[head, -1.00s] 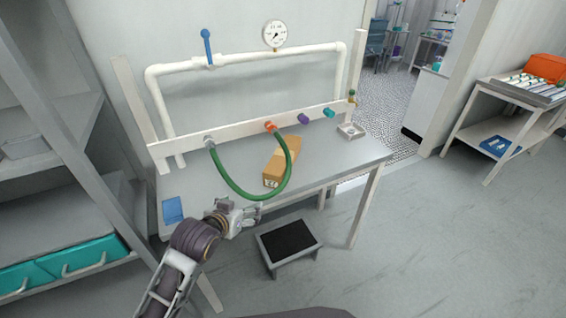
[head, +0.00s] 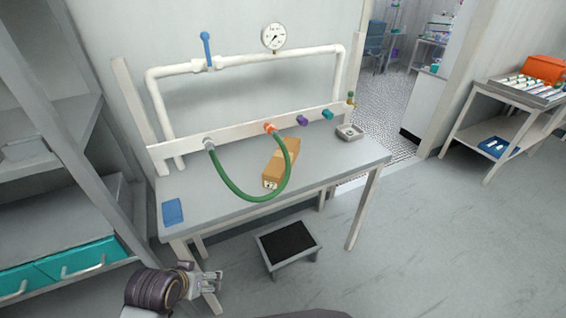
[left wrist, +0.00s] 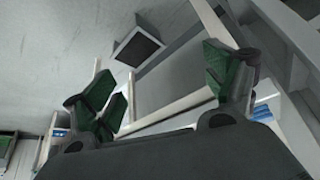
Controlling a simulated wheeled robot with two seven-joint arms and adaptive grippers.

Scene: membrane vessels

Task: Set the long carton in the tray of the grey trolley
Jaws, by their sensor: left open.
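The long carton (head: 284,158) is a brown box lying on the grey bench (head: 222,195), partly behind a looped green hose. My left gripper (head: 213,284) is low, in front of the bench's near left corner, well short of the carton. In the left wrist view the left gripper (left wrist: 165,85) has its green-padded fingers spread with nothing between them. My right gripper is out of view.
A black-topped step stool (head: 286,246) stands before the bench. Grey shelves (head: 60,215) with teal drawers are at left. Blue tray (head: 173,211) sits at the bench's left. Floor at right is clear.

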